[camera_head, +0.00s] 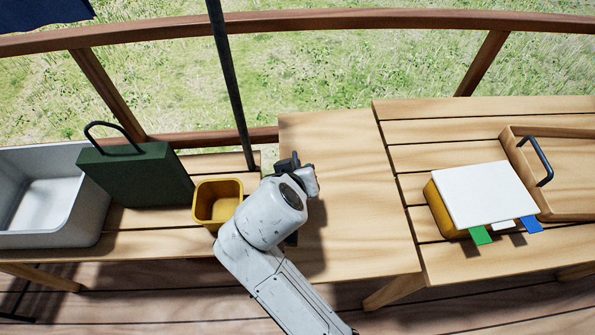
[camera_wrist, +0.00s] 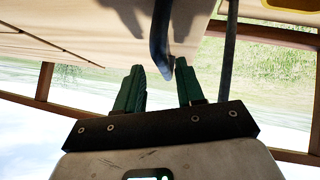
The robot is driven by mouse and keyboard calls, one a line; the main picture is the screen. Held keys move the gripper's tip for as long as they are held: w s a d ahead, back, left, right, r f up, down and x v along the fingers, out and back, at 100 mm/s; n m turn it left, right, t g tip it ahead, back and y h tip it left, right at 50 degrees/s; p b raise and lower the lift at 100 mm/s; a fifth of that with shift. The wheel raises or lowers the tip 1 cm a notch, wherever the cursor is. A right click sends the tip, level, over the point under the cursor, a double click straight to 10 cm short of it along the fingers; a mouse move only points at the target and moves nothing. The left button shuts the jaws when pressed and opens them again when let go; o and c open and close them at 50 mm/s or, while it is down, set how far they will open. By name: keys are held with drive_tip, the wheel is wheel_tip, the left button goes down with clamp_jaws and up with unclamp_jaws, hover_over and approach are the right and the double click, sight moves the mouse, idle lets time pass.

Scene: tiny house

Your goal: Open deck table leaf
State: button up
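The deck table (camera_head: 432,150) has a slatted wooden top at the right in the head view. Its plain wooden leaf (camera_head: 350,200) adjoins the table's left side and looks roughly flat. My arm reaches over the leaf's left edge and hides part of it. In the wrist view my gripper (camera_wrist: 160,68) has its two green fingers apart. A dark curved handle (camera_wrist: 159,38) extends from a wooden surface to between the fingertips, closer to the right finger; I cannot tell whether they touch. In the head view my wrist mostly hides the fingers.
A yellow cup (camera_head: 205,203), a dark green box with a handle (camera_head: 140,178) and a white basin (camera_head: 85,215) stand left of my arm. A white-topped yellow box with colored tabs (camera_head: 485,195) and a wooden tray (camera_head: 565,170) are on the table. A dark pole (camera_head: 228,80) stands behind.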

drive_tip(key=p+v, duration=0.1)
drive_tip(key=v, duration=0.9)
drive_tip(key=shift+s+r, duration=0.25)
